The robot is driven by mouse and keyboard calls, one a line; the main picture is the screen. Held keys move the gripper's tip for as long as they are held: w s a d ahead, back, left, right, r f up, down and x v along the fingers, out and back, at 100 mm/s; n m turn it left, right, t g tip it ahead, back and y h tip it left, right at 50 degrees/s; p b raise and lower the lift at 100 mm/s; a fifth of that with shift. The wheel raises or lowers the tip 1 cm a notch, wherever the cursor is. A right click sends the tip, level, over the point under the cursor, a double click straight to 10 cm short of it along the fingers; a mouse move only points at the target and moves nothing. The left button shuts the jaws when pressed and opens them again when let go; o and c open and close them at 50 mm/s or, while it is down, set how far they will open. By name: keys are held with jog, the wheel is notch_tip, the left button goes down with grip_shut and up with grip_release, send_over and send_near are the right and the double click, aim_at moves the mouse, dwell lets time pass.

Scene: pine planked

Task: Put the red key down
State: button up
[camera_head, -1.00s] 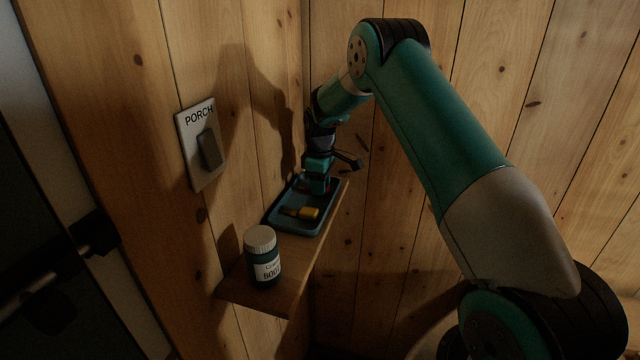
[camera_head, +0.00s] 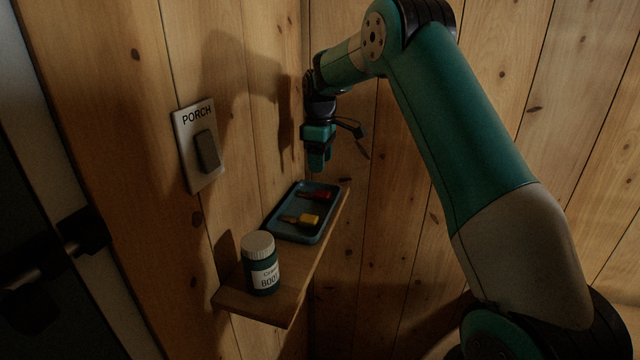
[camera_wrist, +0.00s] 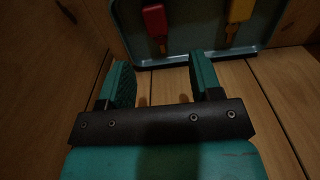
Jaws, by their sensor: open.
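The red key (camera_head: 317,195) lies in the blue tray (camera_head: 281,231) on the wall shelf, towards the tray's far end. It also shows in the wrist view (camera_wrist: 155,22), at the top, beyond my fingertips. My gripper (camera_head: 318,165) is above the far end of the tray, clear of it. In the wrist view my gripper (camera_wrist: 160,80) has its two teal fingers apart with nothing between them. A yellow key (camera_head: 303,220) lies beside the red key, nearer the jar, and also shows in the wrist view (camera_wrist: 238,12).
A lidded jar (camera_head: 262,265) stands on the near end of the wooden shelf (camera_head: 283,296). A switch plate marked PORCH (camera_head: 188,122) is on the left wall. A door handle (camera_head: 75,245) is at the far left. Plank walls meet behind the shelf.

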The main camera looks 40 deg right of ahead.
jog(key=s+a+r+y, duration=0.1)
jog(key=s+a+r, duration=0.3)
jog(key=s+a, duration=0.3)
jog(key=s+a+r, duration=0.4)
jog(key=s+a, duration=0.1)
jog(key=a, duration=0.4)
jog(key=s+a+f+y+b, duration=0.1)
jog(key=s+a, duration=0.5)
jog(key=s, duration=0.6)
jog(key=s+a+f+y+b, duration=0.1)
jog(key=s+a, duration=0.4)
jog(key=s, duration=0.8)
jog(key=shift+a+f+m+y, duration=0.35)
jog(key=shift+f+y, duration=0.25)
jog(key=shift+f, duration=0.2)
